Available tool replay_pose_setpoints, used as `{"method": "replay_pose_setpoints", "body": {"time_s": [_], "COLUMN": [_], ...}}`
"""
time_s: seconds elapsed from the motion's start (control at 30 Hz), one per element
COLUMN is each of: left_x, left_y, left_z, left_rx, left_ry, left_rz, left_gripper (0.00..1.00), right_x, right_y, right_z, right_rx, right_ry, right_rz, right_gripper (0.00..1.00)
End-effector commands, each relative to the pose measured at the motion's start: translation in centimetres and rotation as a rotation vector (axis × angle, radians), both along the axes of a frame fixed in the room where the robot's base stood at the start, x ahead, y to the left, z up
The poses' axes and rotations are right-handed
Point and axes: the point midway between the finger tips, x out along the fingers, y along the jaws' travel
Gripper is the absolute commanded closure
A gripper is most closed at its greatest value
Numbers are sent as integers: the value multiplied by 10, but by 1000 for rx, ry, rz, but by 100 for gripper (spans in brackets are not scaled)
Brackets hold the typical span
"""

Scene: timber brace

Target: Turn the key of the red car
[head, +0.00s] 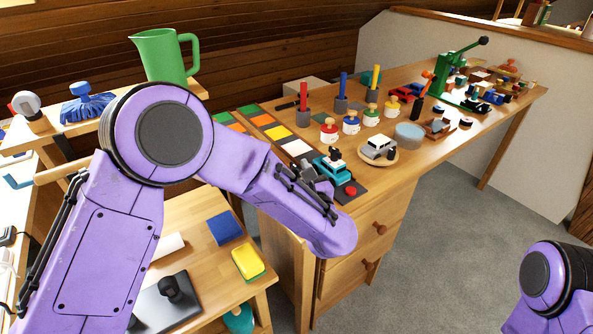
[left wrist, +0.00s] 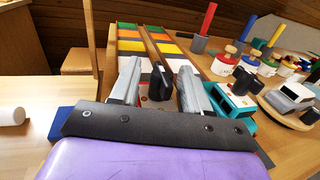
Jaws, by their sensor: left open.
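In the left wrist view the two fingers of my left gripper (left wrist: 158,80) are apart. A black knob-like piece (left wrist: 158,86) shows between them; I cannot tell whether they touch it. The teal car (left wrist: 232,103) is just right of the fingers. My right gripper is out of view.
A grey car (head: 378,147) on a round wooden plate, paint pots (head: 351,124) and upright coloured sticks (head: 304,95) stand between the teal and red cars. A green lever press (head: 459,75) is farther back. Grey floor (head: 440,230) lies open right of the bench.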

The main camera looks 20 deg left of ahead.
Motion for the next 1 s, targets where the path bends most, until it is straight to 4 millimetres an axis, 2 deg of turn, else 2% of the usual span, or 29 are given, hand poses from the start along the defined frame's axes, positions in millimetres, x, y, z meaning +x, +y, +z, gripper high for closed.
{"method": "replay_pose_setpoints", "body": {"time_s": [0.1,0.23,0.27,0.67,1.0], "left_x": [0,0,0,-1,-2], "left_y": [0,-1,-1,-1,1], "left_z": [0,0,0,-2,-3], "left_rx": [0,0,0,-2,-4], "left_ry": [0,0,0,2,1], "left_rz": [0,-1,-1,-62,-316], "left_gripper": [54,96,100,100,100], "right_x": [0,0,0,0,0], "right_y": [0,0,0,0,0], "right_z": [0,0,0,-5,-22], "right_rx": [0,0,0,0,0], "right_ry": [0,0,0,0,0], "right_rz": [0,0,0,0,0], "right_gripper": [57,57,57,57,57]}}
